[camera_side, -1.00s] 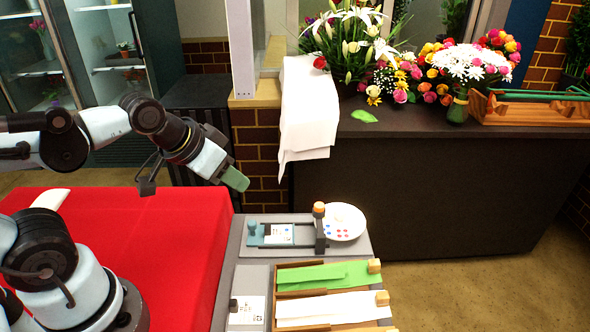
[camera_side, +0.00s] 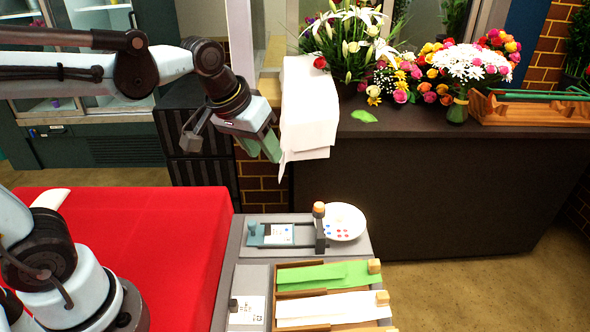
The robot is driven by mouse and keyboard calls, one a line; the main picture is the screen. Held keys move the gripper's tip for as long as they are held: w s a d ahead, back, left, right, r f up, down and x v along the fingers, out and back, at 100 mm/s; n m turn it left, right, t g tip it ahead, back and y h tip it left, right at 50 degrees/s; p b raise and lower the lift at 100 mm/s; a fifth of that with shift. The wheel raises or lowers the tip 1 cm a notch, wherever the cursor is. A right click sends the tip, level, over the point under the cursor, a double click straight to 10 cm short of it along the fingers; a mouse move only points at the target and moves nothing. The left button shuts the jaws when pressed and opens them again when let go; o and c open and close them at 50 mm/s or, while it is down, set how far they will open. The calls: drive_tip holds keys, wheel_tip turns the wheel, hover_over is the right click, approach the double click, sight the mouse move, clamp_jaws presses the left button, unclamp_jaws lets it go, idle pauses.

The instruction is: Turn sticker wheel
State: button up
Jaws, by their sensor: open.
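The sticker wheel (camera_side: 343,222) is a white disc with small red and blue stickers, at the back right of the grey station board. An upright post with an orange knob (camera_side: 318,209) stands at its left edge. A blue-grey slide with a white sticker card (camera_side: 278,235) lies left of the post. My gripper (camera_side: 268,150) has green fingertips and is open and empty. It hangs well above and behind the station, up and to the left of the wheel in the picture, touching nothing I can see.
Wooden trays with green sheets (camera_side: 325,274) and white sheets (camera_side: 335,307) stand in front of the wheel. A red-covered table (camera_side: 165,245) is at left. A dark counter (camera_side: 440,190) with flowers and a hanging white cloth (camera_side: 308,110) stands behind.

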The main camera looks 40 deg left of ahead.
drive_tip(key=w+d+n+g, duration=0.2)
drive_tip(key=w+d+n, duration=0.1)
drive_tip(key=w, duration=0.7)
drive_tip(key=n+g, duration=0.3)
drive_tip(key=n, duration=0.1)
hover_over(341, 210)
wheel_tip(341, 210, down, 9)
wheel_tip(341, 210, down, 12)
drive_tip(key=shift+r, duration=0.25)
drive_tip(key=c, duration=0.8)
drive_tip(key=shift+o, duration=0.2)
drive_tip(key=shift+m, duration=0.3)
